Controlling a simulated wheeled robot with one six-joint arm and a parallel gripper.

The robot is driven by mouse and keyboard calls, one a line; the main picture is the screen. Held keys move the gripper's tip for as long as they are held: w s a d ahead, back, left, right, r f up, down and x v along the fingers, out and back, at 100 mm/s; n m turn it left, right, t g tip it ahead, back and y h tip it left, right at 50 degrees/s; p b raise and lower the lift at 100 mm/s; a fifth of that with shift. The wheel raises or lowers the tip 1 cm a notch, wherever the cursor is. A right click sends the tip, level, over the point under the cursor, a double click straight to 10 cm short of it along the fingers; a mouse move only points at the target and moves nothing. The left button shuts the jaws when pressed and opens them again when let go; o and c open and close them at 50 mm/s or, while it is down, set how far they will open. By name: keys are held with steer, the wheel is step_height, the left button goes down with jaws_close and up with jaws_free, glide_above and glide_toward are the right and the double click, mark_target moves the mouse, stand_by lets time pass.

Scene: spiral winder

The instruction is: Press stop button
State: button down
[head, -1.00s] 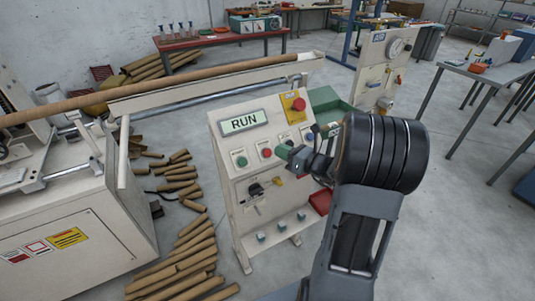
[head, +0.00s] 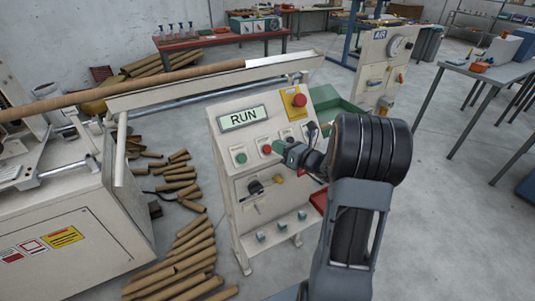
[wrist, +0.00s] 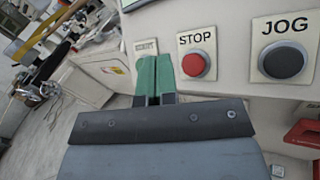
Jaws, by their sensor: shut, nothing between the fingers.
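The red stop button (wrist: 196,64) sits on a white plate marked STOP in the wrist view. In the head view it is the red button (head: 266,149) below the RUN display (head: 243,118) on the control panel (head: 227,146). My gripper (wrist: 153,60) is shut and empty, its green fingers side by side. In the wrist view the fingertips lie left of the stop button, over the lower part of the START plate (wrist: 146,46), whose button is hidden. In the head view my gripper (head: 277,148) appears just right of the red button; contact cannot be told.
The black JOG button (wrist: 284,58) is right of the stop button. A green button (head: 240,158) is left of it in the head view. A red mushroom button (head: 299,101) on a yellow plate is higher on the panel. Cardboard tubes (head: 190,240) cover the floor at left.

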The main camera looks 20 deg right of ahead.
mark_target(267, 149)
steer(key=shift+w+a+f+b, duration=0.15)
steer(key=shift+w+f+b, duration=0.7)
steer(key=shift+w+f, duration=0.55)
steer(key=shift+w, duration=0.15)
stand_by(1.1)
steer(key=shift+w+f, duration=0.2)
steer(key=shift+w, duration=0.1)
steer(key=shift+w+a+f+b, duration=0.1)
steer(key=shift+w+f+b, duration=0.2)
steer(key=shift+b, duration=0.15)
stand_by(0.8)
steer(key=shift+s+r, duration=0.15)
steer(key=shift+r, duration=0.05)
steer(key=shift+s+r+p, duration=0.4)
steer(key=shift+s+p, duration=0.05)
steer(key=shift+s, duration=0.05)
stand_by(0.3)
